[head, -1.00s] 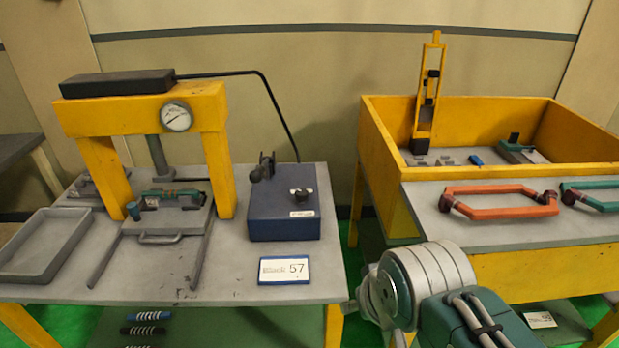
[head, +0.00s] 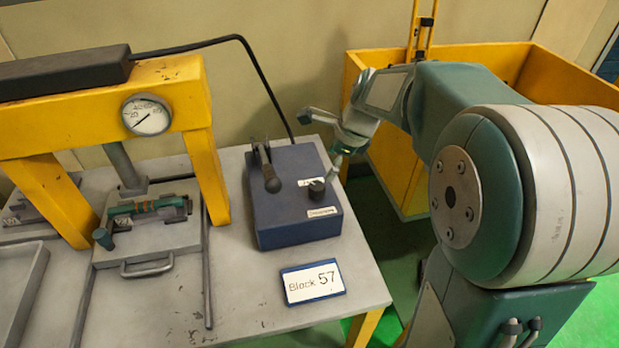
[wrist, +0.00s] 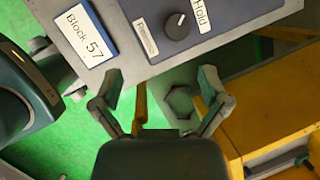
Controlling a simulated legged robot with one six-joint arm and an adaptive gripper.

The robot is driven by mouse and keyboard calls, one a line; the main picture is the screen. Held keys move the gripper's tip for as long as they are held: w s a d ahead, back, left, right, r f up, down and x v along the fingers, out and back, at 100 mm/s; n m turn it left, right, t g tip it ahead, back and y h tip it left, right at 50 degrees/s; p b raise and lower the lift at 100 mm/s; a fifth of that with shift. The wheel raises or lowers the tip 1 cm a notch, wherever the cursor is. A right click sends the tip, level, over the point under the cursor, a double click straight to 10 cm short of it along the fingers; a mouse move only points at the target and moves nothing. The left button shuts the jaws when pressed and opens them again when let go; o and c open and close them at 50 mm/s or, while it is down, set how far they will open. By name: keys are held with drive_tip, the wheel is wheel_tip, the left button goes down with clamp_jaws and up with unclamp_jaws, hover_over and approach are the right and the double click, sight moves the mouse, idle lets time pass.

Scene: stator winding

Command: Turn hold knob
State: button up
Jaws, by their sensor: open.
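The hold knob (head: 317,189) is a small black round knob with a white pointer line. It sits on the right part of the blue control box (head: 268,222), beside white labels. In the wrist view the knob (wrist: 177,25) is near the top centre, with a "Hold" label (wrist: 200,14) next to it. My gripper (head: 320,138) is beside the right rear of the box in the head view, apart from the knob. In the wrist view my gripper (wrist: 161,74) has its two fingers spread wide, with nothing between them; the knob lies beyond the fingertips.
A black lever (head: 270,178) stands on the box, left of the knob. A "Block 57" sign (head: 313,282) lies in front. A yellow press with a gauge (head: 146,115) stands at left. A yellow-walled bin (head: 395,165) is behind my arm. The box sits near the table's right edge.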

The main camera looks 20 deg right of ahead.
sight(318, 186)
drive_tip(key=w+f+m, duration=0.1)
drive_tip(key=f, duration=0.2)
drive_tip(key=w+f+m, duration=0.1)
drive_tip(key=w+f, duration=0.1)
drive_tip(key=f, duration=0.2)
drive_tip(key=w+a+f+m, duration=0.1)
drive_tip(key=f, duration=0.3)
drive_tip(key=shift+w+f, duration=0.1)
drive_tip(key=shift+w, duration=0.25)
drive_tip(key=shift+w+d+f+y, duration=0.1)
drive_tip(key=shift+w+f+y, duration=0.05)
drive_tip(key=shift+f+y, duration=0.2)
drive_tip(key=shift+a, duration=0.2)
drive_tip(key=shift+c, duration=0.6)
drive_tip(key=c, duration=1)
